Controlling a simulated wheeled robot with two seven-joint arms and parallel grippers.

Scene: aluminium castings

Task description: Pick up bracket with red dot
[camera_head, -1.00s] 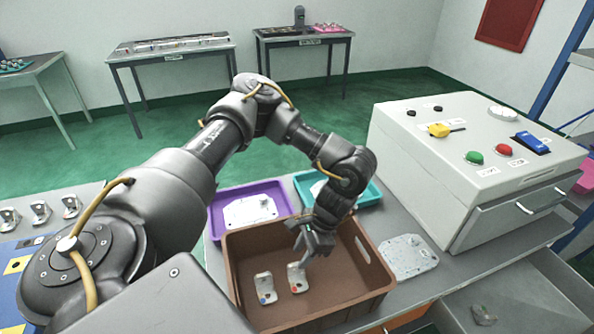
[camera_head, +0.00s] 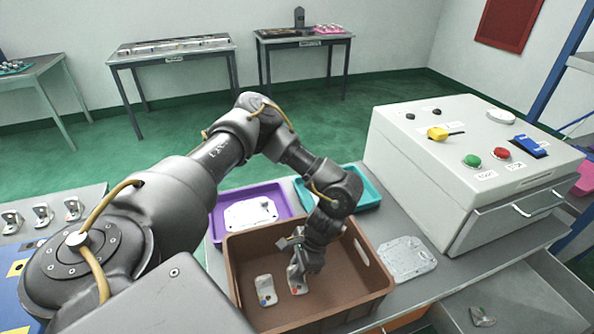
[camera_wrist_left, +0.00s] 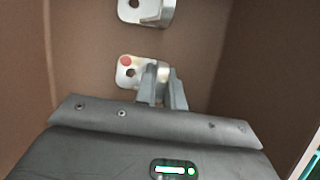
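The bracket with the red dot (camera_head: 297,285) is a silver L-shaped casting with a hole, on the floor of a brown crate (camera_head: 343,297). In the left wrist view its flat plate with the red dot (camera_wrist_left: 127,70) is clear, and its upright part is partly hidden by my fingers. My left gripper (camera_head: 297,272) is down in the crate at this bracket. In the left wrist view its two grey fingers (camera_wrist_left: 163,90) stand close together at the upright part; I cannot tell whether they press on it. My right gripper is not in view.
A bracket with a blue dot (camera_head: 265,290) lies just left in the crate. A purple tray (camera_head: 222,203) and a teal tray (camera_head: 369,194) stand behind it. A flat metal plate (camera_head: 406,258) and a grey control box (camera_head: 425,190) are to the right.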

